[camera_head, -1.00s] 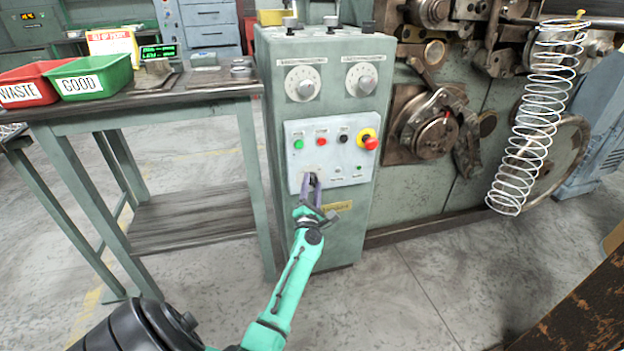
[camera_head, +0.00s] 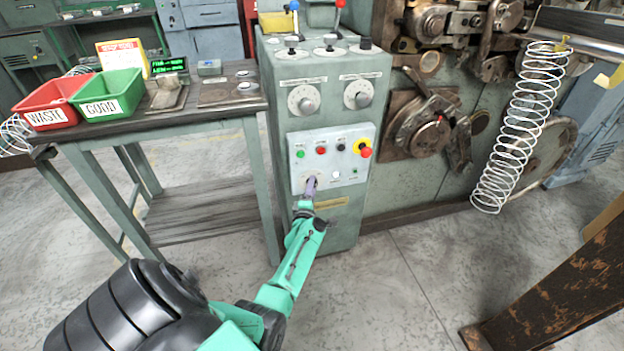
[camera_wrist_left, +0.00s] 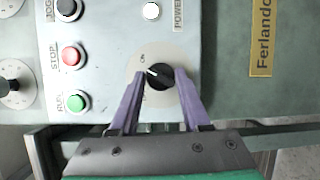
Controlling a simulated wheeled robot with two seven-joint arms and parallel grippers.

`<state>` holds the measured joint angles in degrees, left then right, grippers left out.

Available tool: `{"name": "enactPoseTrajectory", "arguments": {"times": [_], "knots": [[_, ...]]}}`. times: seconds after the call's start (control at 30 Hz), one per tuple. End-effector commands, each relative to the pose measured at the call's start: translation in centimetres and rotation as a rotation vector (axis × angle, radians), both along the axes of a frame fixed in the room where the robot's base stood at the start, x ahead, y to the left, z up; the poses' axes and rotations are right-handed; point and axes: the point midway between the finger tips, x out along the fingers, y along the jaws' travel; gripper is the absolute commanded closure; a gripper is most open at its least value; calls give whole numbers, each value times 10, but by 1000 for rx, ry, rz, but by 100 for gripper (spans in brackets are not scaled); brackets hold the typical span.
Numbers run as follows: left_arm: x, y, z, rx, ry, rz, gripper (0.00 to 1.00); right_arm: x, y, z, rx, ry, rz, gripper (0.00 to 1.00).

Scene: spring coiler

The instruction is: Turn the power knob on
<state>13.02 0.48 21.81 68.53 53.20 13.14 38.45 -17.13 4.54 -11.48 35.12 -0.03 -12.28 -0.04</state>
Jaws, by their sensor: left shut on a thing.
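The power knob (camera_wrist_left: 160,77) is a small black knob on a round pale plate, low on the light grey control panel (camera_head: 325,138). In the left wrist view its white pointer mark points toward the "ON" lettering. My left gripper (camera_wrist_left: 160,80) has purple fingers on either side of the knob and is shut on it. In the head view my left gripper (camera_head: 310,186) reaches up to the panel's lower left and hides most of the knob. A white lamp (camera_head: 337,174) on the panel looks bright; it also shows in the left wrist view (camera_wrist_left: 151,11).
Green (camera_wrist_left: 75,102), red (camera_wrist_left: 73,55) and black (camera_wrist_left: 68,8) buttons sit near the knob. A red emergency button (camera_head: 365,151) protrudes at upper right. A table (camera_head: 190,113) with WASTE and GOOD bins stands left. A large spring (camera_head: 520,125) hangs at right.

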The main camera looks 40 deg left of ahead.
Motion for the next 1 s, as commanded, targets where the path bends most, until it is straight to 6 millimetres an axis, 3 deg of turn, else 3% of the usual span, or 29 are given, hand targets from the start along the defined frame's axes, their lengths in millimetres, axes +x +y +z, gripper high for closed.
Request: {"name": "enactPoseTrajectory", "arguments": {"times": [0.03, 0.1, 0.4, 1.0], "knots": [[1, -1, 7, 14, 25, -1, 100, 3, 0, 13, 1, -5, 0, 50], [1, -1, 7, 40, 63, -1, 100, 2, 0, 21, 1, -3, -1, 50], [1, -1, 5, 129, 188, -1, 100, 2, 0, 43, 0, -1, -1, 50], [1, -1, 2, 159, 229, -2, 100, 1, 0, 47, 0, 0, -2, 50]]}}
